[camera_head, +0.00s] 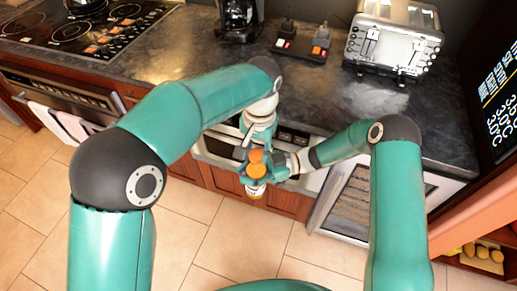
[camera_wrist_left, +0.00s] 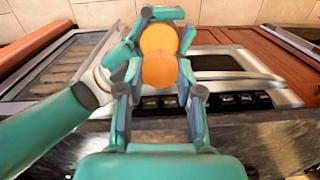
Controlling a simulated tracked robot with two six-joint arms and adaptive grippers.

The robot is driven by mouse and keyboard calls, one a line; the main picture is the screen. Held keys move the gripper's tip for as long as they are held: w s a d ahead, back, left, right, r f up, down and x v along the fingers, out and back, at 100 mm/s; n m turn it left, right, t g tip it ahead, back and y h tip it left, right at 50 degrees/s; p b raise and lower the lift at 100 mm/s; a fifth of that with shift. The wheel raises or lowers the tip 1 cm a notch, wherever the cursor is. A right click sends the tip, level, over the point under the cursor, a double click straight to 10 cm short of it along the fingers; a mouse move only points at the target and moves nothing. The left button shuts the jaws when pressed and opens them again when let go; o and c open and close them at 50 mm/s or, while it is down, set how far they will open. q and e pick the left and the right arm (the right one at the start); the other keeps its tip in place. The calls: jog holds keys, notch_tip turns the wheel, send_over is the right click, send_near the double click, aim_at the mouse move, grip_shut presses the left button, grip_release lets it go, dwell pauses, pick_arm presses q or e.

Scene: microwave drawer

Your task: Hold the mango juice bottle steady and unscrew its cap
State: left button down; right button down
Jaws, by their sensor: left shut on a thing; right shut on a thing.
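The mango juice bottle (camera_head: 255,189) is upright in front of the counter, with its lower part showing below the grippers. Two round orange shapes overlap at its top. The one nearer my left gripper, the cap (camera_wrist_left: 158,70), sits between that gripper's fingers; the other, the bottle's top (camera_wrist_left: 160,38), is beside it. I cannot tell whether the cap is clear of the neck. My left gripper (camera_head: 255,153) comes from above and is shut on the cap. My right gripper (camera_head: 268,171) comes from the right and is shut on the bottle, its fingers also showing in the left wrist view (camera_wrist_left: 150,22).
The dark counter (camera_head: 190,62) runs behind, with a stove (camera_head: 80,28), coffee maker (camera_head: 240,18), socket block (camera_head: 300,45) and toaster (camera_head: 392,38). The tiled floor (camera_head: 210,235) in front is clear.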

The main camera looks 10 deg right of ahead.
pick_arm(q)
jog(key=n, duration=0.4)
jog(key=shift+w+a+n, duration=0.2)
jog(key=shift+w+n, duration=0.05)
jog(key=shift+n, duration=0.15)
jog(key=n, duration=0.6)
jog(key=shift+s+a, duration=0.15)
jog(key=n, duration=0.7)
jog(key=shift+s, duration=0.2)
jog(key=n, duration=0.5)
jog(key=shift+s, duration=0.15)
jog(key=shift+s+d+n, duration=0.15)
jog(key=shift+d+n, duration=0.05)
jog(key=shift+n, duration=0.4)
jog(key=c, duration=0.7)
grip_release()
jog(key=shift+c, duration=0.2)
